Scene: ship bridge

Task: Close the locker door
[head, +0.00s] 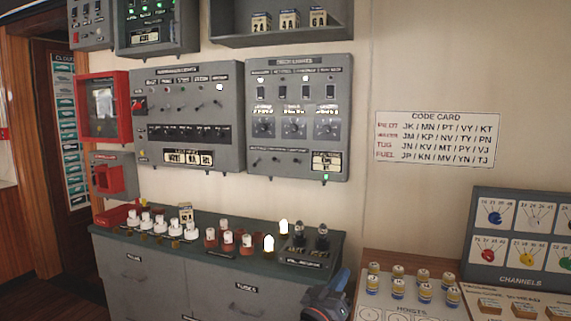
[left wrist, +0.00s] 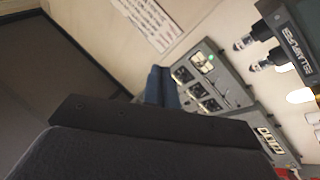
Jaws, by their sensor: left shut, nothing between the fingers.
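A red box with a window-like front (head: 103,107) hangs on the wall at the far left in the head view. It is the likeliest locker, but I see no label on it, and I cannot tell whether its door stands open or shut. My left gripper (head: 344,281) is low in the middle of the head view, in front of the counter and far to the right of the red box. Its blue fingers show shut and empty in the left wrist view (left wrist: 160,87). My right gripper is in neither view.
The counter (head: 300,271) bears several tubes and a tube tester (head: 307,250). Grey panels (head: 300,118) hang above it. At right are a wooden desk (head: 390,257) and the channels board (head: 470,240). A large dark surface (left wrist: 55,75) fills the wrist view's left.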

